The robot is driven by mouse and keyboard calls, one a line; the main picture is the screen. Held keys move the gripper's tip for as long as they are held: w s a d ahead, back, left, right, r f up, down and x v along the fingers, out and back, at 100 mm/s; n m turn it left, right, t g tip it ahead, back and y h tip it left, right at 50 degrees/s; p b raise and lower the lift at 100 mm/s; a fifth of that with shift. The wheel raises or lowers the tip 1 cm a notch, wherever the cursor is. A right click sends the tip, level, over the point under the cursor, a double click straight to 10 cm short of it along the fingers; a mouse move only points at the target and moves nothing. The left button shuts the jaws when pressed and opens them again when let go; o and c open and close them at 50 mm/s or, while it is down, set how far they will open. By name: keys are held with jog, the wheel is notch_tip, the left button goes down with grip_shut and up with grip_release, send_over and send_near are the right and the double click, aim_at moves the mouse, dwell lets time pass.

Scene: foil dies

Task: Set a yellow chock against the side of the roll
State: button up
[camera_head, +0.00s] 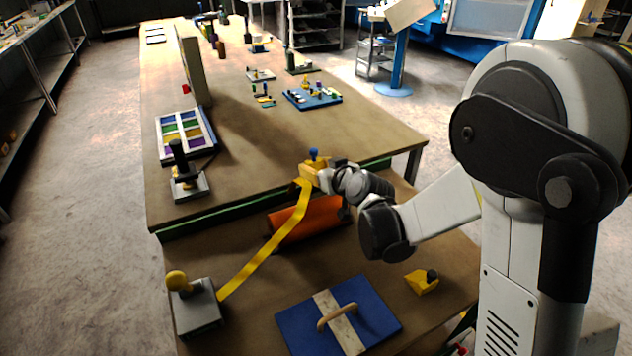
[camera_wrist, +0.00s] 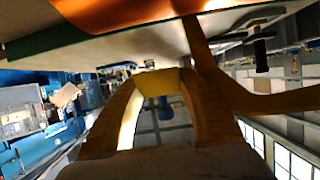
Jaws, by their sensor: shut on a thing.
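The orange roll (camera_head: 308,217) lies on the lower bench, against the step up to the higher bench; its orange surface also shows at the top of the wrist view (camera_wrist: 130,12). A yellow chock (camera_head: 421,284) with a dark knob stands apart on the lower bench, right of the blue board. My gripper (camera_head: 314,175) is above and behind the roll, shut on a yellow block (camera_wrist: 157,81) with a blue knob (camera_wrist: 165,108). Whether this block is also a chock is hard to tell. It is held up, apart from the roll.
A yellow strip (camera_head: 262,254) runs from beside a grey block with a yellow knob (camera_head: 195,309) up past the roll to near my gripper. A blue board (camera_head: 290,322) with a wooden handle lies in front. A colored-compartment tray (camera_head: 160,124) and black stamp (camera_head: 184,183) stand on the higher bench.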

jog(key=shift+f+b, duration=0.85)
jog(key=shift+f, duration=0.95)
jog(key=shift+f+b, duration=0.65)
jog(key=o, duration=1.1)
jog(key=shift+o, duration=0.2)
jog(key=shift+r, duration=0.15)
